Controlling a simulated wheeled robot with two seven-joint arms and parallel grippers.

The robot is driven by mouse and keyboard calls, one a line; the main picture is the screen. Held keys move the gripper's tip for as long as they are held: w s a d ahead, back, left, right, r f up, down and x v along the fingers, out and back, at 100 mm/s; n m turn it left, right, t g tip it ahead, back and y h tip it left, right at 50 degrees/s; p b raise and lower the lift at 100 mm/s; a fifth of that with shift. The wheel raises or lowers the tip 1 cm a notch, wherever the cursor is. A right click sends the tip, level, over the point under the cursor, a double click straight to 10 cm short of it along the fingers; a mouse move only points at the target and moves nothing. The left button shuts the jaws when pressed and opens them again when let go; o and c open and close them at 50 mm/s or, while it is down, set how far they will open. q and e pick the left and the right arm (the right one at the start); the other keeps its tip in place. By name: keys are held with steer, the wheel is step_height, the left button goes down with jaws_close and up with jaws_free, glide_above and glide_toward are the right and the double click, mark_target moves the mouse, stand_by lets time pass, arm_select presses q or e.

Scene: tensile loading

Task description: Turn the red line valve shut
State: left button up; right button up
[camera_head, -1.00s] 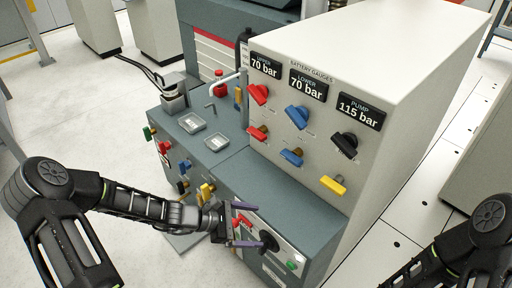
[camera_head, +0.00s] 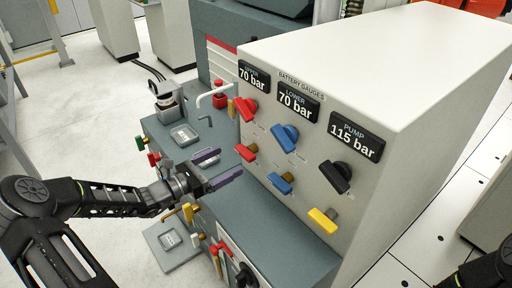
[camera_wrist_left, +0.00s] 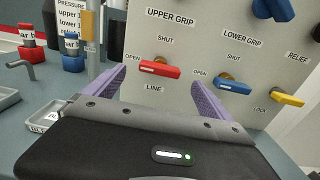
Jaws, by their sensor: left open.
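The red line valve (camera_head: 245,152) is a red lever on a brass stem, low on the white panel's left side. In the left wrist view the lever (camera_wrist_left: 160,69) lies roughly horizontal beside the OPEN label, above the word LINE; SHUT is printed above it. My left gripper (camera_head: 217,168) is open and empty, its purple fingers pointing at the panel just short of the lever. In the wrist view the lever shows between and beyond the fingertips (camera_wrist_left: 158,80). I see no contact. Only part of my right arm shows at the lower right; its gripper is out of view.
A blue lever (camera_head: 281,183) and a yellow lever (camera_head: 323,220) sit to the right on the panel. A red knob (camera_head: 246,109) and blue knob (camera_head: 285,137) are above. A white bent tube (camera_head: 212,94) and a tray (camera_head: 184,135) stand on the grey bench left.

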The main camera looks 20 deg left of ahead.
mark_target(241, 154)
arm_select(q)
steer(key=shift+w+d, duration=0.1)
steer(key=shift+w, duration=0.05)
steer(key=b+x, duration=0.1)
steer(key=x, duration=0.6)
steer(key=shift+w+d, duration=0.2)
steer(key=shift+w, duration=0.05)
steer(key=shift+c, duration=0.5)
steer(key=c, duration=1.3)
